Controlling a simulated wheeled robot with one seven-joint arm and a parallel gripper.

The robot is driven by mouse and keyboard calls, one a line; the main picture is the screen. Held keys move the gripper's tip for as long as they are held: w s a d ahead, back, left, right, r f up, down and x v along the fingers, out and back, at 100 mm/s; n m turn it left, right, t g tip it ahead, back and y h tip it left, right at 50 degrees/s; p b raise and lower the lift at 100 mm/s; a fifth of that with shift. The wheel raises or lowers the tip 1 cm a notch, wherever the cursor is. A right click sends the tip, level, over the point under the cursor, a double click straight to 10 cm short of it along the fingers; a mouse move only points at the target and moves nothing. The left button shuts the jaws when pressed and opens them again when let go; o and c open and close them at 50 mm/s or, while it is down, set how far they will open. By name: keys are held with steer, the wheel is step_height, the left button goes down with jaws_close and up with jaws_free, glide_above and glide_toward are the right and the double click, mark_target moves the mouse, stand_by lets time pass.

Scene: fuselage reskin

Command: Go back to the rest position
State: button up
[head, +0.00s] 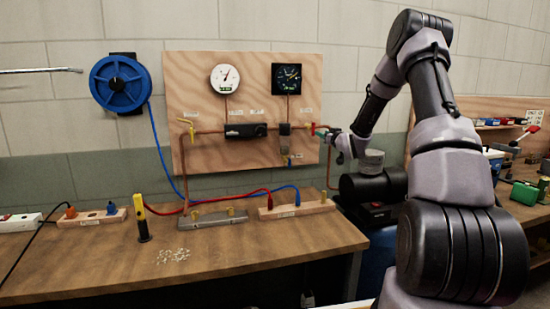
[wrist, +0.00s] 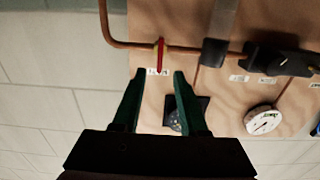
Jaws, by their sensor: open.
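My gripper (head: 322,131) is at the right edge of the wooden panel (head: 190,75) in the head view, close to the copper pipe's right end. In the wrist view my gripper (wrist: 160,76) is open, with two dark green fingers apart and nothing held between them. A red valve lever (wrist: 160,55) on the copper pipe (wrist: 128,44) lies just beyond the fingertips, in line with the gap. I cannot tell whether the fingers touch the lever. Behind the gap, a dark gauge (wrist: 174,124) shows on the panel; it is also in the head view (head: 288,79).
A white gauge (head: 225,79) and a yellow lever (head: 188,127) are on the panel. The workbench (head: 110,265) below holds a yellow-black tester (head: 142,218), leads and wooden blocks. A black compressor (head: 372,190) stands beneath my arm. A blue hose reel (head: 120,84) hangs at left.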

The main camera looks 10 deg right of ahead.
steer(key=s+a+r+m+g+h, duration=0.1)
steer(key=s+a+r+g, duration=0.2)
steer(key=s+r, duration=0.55)
steer(key=s+a+r+m+g+h, duration=0.25)
steer(key=s+r, duration=0.35)
steer(key=s, duration=0.6)
steer(key=s+a+m+g+y, duration=0.1)
steer(key=s+a+g, duration=0.1)
steer(key=s, duration=1.3)
steer(key=s+a+m+g+y, duration=0.1)
steer(key=s+a+g+y, duration=0.1)
steer(key=s, duration=1.3)
steer(key=shift+s+a+f+g, duration=0.15)
steer(key=shift+a+f+g, duration=0.35)
steer(key=shift+a, duration=0.65)
steer(key=shift+r, duration=0.15)
